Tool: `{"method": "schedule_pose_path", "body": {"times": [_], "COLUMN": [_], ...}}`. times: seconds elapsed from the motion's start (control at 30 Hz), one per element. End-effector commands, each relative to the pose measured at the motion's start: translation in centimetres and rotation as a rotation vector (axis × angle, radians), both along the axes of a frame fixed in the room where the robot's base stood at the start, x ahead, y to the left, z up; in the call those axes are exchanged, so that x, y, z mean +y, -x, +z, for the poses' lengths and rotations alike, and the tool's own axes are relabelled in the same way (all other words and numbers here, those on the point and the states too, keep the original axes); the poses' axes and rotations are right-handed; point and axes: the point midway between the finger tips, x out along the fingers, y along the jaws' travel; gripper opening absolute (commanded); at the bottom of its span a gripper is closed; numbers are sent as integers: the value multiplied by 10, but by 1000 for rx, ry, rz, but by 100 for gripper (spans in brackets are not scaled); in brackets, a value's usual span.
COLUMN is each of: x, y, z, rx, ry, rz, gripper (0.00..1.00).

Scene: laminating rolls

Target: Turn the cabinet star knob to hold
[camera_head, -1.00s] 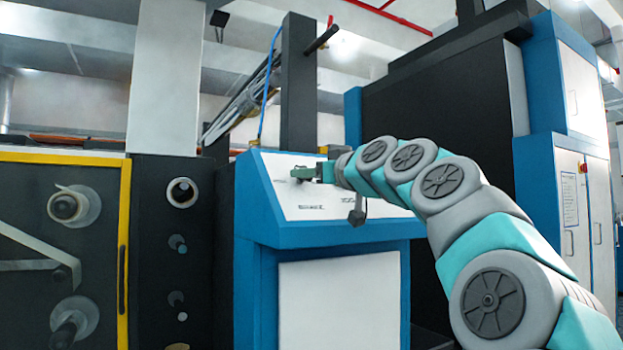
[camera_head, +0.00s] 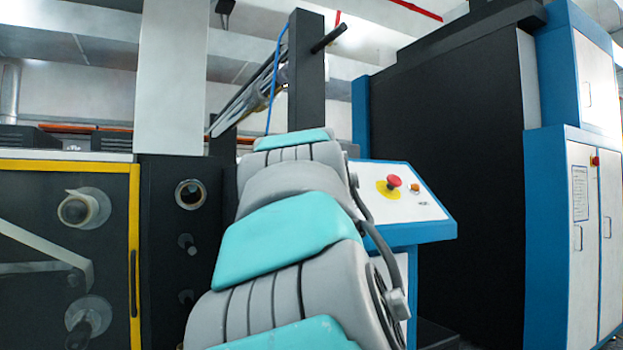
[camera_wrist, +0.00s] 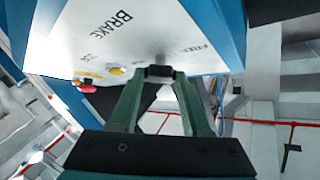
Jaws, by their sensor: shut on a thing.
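In the wrist view, the two green fingers of my gripper (camera_wrist: 159,78) are closed on a small black knob (camera_wrist: 158,71). The knob stands out from the white sloped panel of the blue cabinet (camera_wrist: 85,35). BRAKE is printed on the panel beside the knob, with more lettering to the right, part of which looks like FREE. The knob's pointer and exact angle cannot be made out. In the head view, my arm covers the left part of the cabinet panel (camera_head: 375,205), hiding the knob and gripper.
A red mushroom button (camera_head: 393,181) on a yellow base and an orange button (camera_head: 413,187) sit on the panel's right side. A yellow-framed machine with rolls (camera_head: 85,210) stands at left. A tall black housing (camera_head: 445,180) and blue-white cabinets (camera_head: 580,200) stand at right.

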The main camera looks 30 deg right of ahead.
Motion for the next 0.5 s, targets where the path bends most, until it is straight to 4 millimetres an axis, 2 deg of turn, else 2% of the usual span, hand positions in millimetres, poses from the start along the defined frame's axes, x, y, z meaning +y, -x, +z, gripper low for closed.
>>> {"method": "schedule_pose_path", "body": {"times": [0.5], "x": [2], "y": [-2], "z": [4], "rx": [2], "ry": [-141], "rz": [-142], "gripper": [0]}}
